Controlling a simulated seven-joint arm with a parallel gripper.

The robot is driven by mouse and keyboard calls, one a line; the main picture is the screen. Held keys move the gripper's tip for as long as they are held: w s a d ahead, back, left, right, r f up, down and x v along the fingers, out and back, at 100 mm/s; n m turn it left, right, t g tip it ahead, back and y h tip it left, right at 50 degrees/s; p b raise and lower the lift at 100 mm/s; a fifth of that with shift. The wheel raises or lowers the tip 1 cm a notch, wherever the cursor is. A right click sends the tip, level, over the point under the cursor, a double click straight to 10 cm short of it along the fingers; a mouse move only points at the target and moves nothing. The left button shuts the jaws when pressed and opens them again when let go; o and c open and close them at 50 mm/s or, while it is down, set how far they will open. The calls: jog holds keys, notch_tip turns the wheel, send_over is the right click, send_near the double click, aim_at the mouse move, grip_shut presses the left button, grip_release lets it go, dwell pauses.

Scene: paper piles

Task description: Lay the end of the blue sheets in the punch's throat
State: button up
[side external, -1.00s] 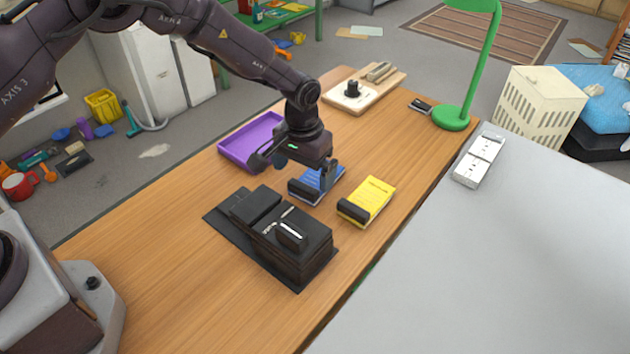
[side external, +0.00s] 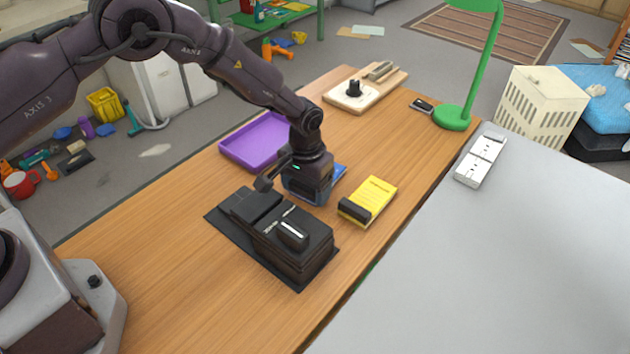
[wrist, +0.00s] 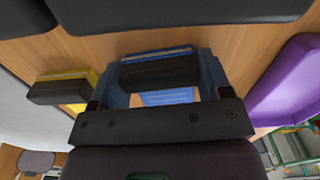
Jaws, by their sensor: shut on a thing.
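The blue sheets (wrist: 165,97) show in the wrist view between my fingers, with a dark block or clip (wrist: 160,70) across their end. In the side view only a blue corner (side external: 340,173) shows past my gripper (side external: 308,198), which hides the rest. My gripper is shut on the blue sheets, one finger on each side. They lie on or close to the table; I cannot tell which. The black punch (side external: 286,243) stands just in front of my gripper, to the lower left in the side view, and its dark edge (wrist: 180,14) crosses the top of the wrist view.
The yellow sheets (side external: 371,198), with a dark end piece, lie right of my gripper. A purple tray (side external: 240,150) lies behind on the left. A board with a black knob (side external: 354,92) and a green lamp (side external: 452,118) stand farther back. The table's left front is clear.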

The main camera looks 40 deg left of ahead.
jog(key=shift+r, duration=0.1)
jog(key=shift+r, duration=0.6)
jog(key=s+a+r, duration=0.1)
jog(key=s+r, duration=0.2)
jog(key=s, duration=0.1)
jog(key=s+a+r, duration=0.1)
jog(key=s+r, duration=0.3)
jog(key=s+a+r, duration=0.1)
jog(key=s+r, duration=0.3)
jog(key=s, duration=0.1)
jog(key=shift+a+r, duration=0.15)
jog(key=shift+r, duration=0.05)
jog(key=a+f+m, duration=0.2)
jog(key=a+m, duration=0.5)
jog(key=m, duration=0.2)
jog(key=w+a+f+m, duration=0.1)
jog(key=a+f+m, duration=0.1)
jog(key=a+m, duration=0.6)
jog(key=shift+w+f+m, duration=0.2)
jog(key=shift+f+m, duration=0.15)
jog(key=shift+m, duration=0.75)
jog(key=shift+a, duration=0.1)
